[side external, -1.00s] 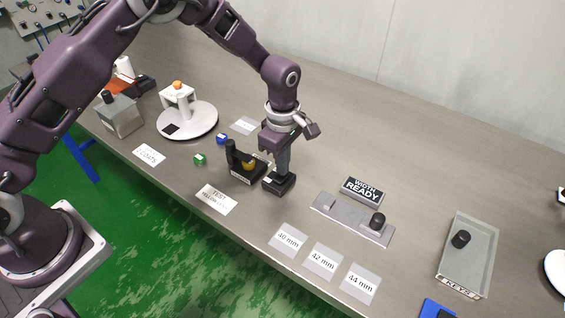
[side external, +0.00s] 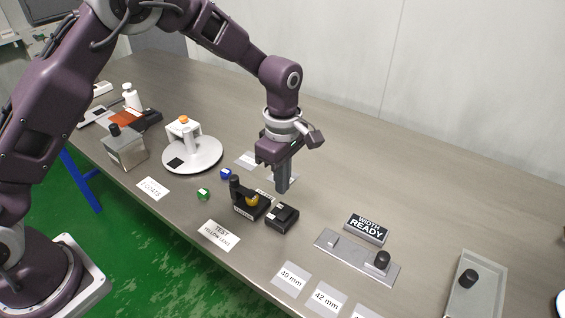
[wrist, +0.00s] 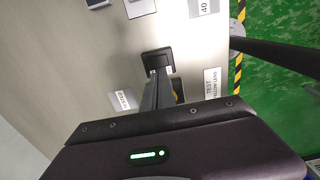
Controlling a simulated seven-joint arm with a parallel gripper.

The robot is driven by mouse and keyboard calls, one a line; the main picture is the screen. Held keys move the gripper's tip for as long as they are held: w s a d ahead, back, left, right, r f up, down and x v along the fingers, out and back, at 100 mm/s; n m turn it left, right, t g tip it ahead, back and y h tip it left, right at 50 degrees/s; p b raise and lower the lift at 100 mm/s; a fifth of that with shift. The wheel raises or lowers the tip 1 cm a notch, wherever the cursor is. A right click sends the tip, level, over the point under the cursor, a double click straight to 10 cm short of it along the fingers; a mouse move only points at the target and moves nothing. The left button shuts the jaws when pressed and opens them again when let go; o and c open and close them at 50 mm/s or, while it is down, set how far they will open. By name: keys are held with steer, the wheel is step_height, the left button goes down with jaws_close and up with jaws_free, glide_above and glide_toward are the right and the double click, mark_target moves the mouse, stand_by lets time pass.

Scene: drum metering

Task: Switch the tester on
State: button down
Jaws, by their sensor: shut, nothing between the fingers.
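A small black box (side external: 282,217), with a raised part on top, stands on the bench beside a black holder (side external: 244,199) carrying a round yellow lens (side external: 252,200). I take these as the tester; the switch position is too small to read. My gripper (side external: 281,190) is shut and empty, pointing down, with its fingertips just above and behind the black box, apart from it. In the wrist view the box (wrist: 158,62) lies just beyond the fingertips (wrist: 152,88), and the holder is partly hidden behind the fingers.
A "TEST YELLOW LENS" card (side external: 219,235) lies in front.

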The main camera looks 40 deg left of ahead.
step_height(320, 180, up, 7)
glide_above(283, 217)
steer(key=w, duration=0.1)
steer(key=shift+a+f, duration=0.2)
steer(key=shift+a, duration=0.2)
steer(key=f, duration=1.4)
steer(key=shift+s+d+f, duration=0.1)
steer(key=shift+s+d, duration=0.3)
